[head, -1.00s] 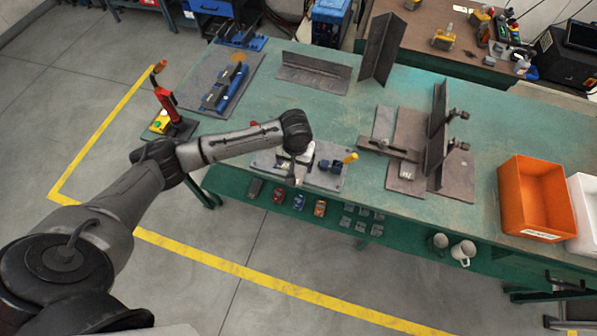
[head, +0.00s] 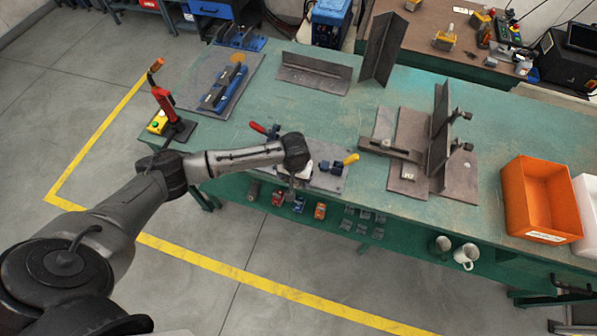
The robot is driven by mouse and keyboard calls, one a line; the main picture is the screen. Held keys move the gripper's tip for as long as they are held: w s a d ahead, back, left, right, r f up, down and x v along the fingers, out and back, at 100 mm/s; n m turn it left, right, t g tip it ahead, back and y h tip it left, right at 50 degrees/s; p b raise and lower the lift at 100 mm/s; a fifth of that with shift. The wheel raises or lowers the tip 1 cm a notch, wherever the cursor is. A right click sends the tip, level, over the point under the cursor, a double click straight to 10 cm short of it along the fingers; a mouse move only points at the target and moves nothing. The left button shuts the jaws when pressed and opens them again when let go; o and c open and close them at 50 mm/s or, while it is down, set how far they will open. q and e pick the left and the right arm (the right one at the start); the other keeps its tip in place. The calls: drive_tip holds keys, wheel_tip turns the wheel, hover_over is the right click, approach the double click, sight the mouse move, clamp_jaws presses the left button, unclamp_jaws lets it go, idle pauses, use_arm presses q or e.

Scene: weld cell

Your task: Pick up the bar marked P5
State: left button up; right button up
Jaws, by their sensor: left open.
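I cannot read a P5 mark on anything. A flat grey bar (head: 386,151) lies across the plates of the fixture on the right of the green bench, beside an upright dark plate (head: 439,130). My left gripper (head: 291,194) points down at the front bench edge, in front of a small fixture plate (head: 328,182) with red- and yellow-handled clamps. It is open and small in the picture; I see nothing held. Its wrist hides part of that plate. My right gripper is not in view.
An orange bin (head: 541,200) and a white bin stand at the right. Angle pieces (head: 314,73) stand at the back. A lower shelf holds small coloured parts and mugs (head: 465,256). A red-handled tool (head: 165,102) stands at the left corner. The bench middle is mostly clear.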

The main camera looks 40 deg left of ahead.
use_arm(q)
drive_tip(key=shift+c, duration=0.5)
drive_tip(key=c, duration=0.9)
drive_tip(key=shift+r, duration=0.1)
